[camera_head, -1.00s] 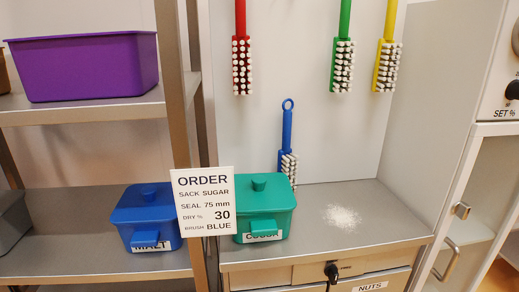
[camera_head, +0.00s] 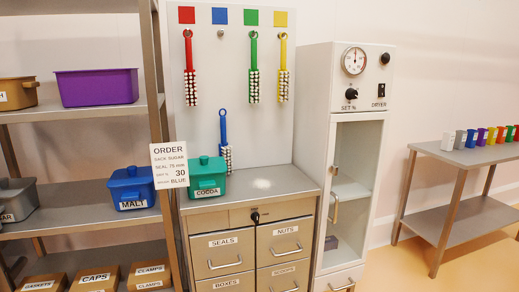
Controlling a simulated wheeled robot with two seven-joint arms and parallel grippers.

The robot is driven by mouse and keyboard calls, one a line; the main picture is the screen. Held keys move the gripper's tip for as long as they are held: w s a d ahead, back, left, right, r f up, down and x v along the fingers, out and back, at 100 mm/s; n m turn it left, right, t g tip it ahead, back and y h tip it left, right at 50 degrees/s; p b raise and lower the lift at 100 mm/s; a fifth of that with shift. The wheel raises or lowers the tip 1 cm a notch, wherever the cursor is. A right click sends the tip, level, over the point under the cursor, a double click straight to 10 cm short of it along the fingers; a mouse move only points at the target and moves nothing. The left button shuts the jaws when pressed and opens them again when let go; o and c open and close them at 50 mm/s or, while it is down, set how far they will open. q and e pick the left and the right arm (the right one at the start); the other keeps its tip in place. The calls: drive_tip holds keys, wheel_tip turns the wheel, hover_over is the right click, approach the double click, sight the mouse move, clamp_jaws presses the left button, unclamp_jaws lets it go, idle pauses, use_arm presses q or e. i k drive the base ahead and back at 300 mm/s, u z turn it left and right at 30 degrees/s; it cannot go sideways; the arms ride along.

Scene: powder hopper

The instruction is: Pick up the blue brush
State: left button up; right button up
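The blue brush (camera_head: 224,128) stands upright on the cabinet top, leaning by the white back panel, handle and ring up and white bristles down. Its lower end is partly hidden behind the green COCOA box (camera_head: 208,177). The peg (camera_head: 220,34) under the blue square (camera_head: 220,16) on the panel is empty. A red brush (camera_head: 189,67), a green brush (camera_head: 254,67) and a yellow brush (camera_head: 283,67) hang on the panel. The order card (camera_head: 170,165) reads "BRUSH BLUE". Neither of my grippers shows in this view.
The cabinet top (camera_head: 285,183) is clear right of the COCOA box, except for a patch of white powder (camera_head: 262,183). A shelf with a blue MALT box (camera_head: 132,188) stands left. A dryer cabinet (camera_head: 345,150) stands right, and a side table (camera_head: 470,157) beyond it.

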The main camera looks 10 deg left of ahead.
sight(225, 151)
drive_tip(key=z, duration=0.75)
drive_tip(key=i, duration=1.65)
drive_tip(key=u, duration=0.65)
